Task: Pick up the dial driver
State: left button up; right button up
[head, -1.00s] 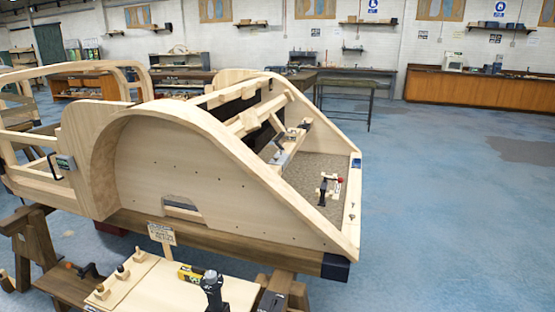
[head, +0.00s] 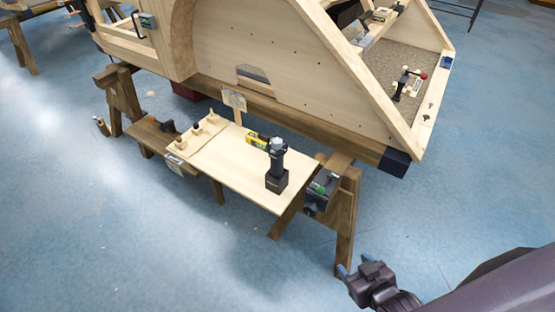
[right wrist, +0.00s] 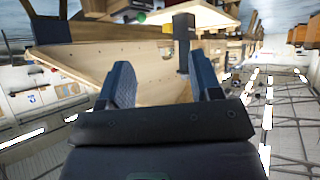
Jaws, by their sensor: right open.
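The likely dial driver (head: 277,162), a dark tool with a grey top and a square black base, stands upright on the pale wooden board (head: 228,165) near its right end. My right gripper (head: 355,266) is at the lower right, apart from the tool and in front of the sawhorse leg. In the right wrist view, which looks upside down, its two blue-grey fingers (right wrist: 158,85) are spread with nothing held. A dark upright shape, probably the driver (right wrist: 184,30), shows beyond them. My left gripper is not in view.
A yellow box (head: 257,141) lies beside the driver. A dark device with a green label (head: 322,184) hangs at the sawhorse (head: 346,220). Wooden pegs (head: 196,128) stand at the board's left. The large wooden bodyframe (head: 255,60) rises behind. Floor in front is clear.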

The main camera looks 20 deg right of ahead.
aim_at(276, 157)
jog(key=z, duration=0.45)
jog(key=i+j+z, duration=0.1)
jog(key=j+z, duration=0.55)
jog(key=z, duration=0.2)
jog(key=j+z, duration=0.4)
jog(key=j, duration=1.05)
jog(key=k+j, duration=0.1)
jog(key=j, duration=0.45)
jog(key=j+z, duration=0.1)
jog(key=j, duration=0.5)
jog(key=k, duration=0.05)
